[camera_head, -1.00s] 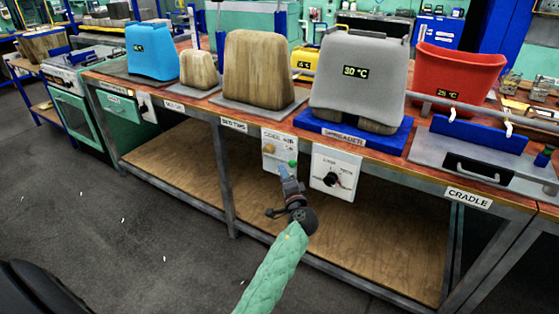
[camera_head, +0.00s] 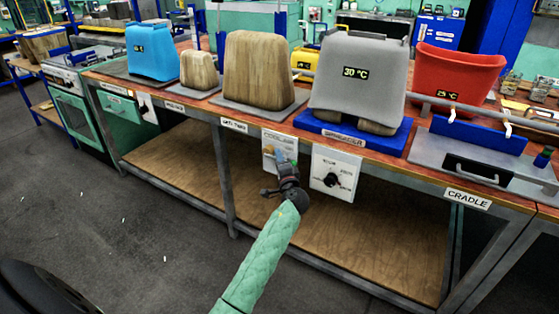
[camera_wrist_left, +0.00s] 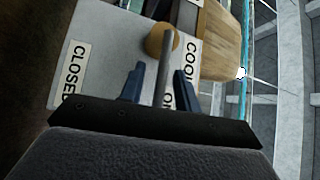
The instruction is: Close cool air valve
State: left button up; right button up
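The cool air valve is on a pale panel (camera_head: 269,138) on the bench's front edge. In the left wrist view the panel (camera_wrist_left: 95,62) appears turned, with a CLOSED label at left and partly hidden labels at right. The valve has a round brass-coloured hub (camera_wrist_left: 162,41) and a thin grey lever (camera_wrist_left: 166,70). My left gripper (camera_head: 281,157) is at the panel and hides its lower part. In the wrist view its two blue fingers (camera_wrist_left: 159,85) are apart, with the lever between them and gaps on both sides. My right gripper is not in view.
A white dial panel (camera_head: 334,174) hangs just right of my left gripper. Above are a grey 30 °C press form (camera_head: 357,75) on a blue base and a wooden form (camera_head: 262,65). The bench's lower shelf (camera_head: 330,240) is bare.

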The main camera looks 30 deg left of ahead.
pick_arm(q)
jog(key=shift+c, duration=0.4)
grip_shut()
jog(key=shift+f+b, duration=0.1)
jog(key=shift+b, duration=0.2)
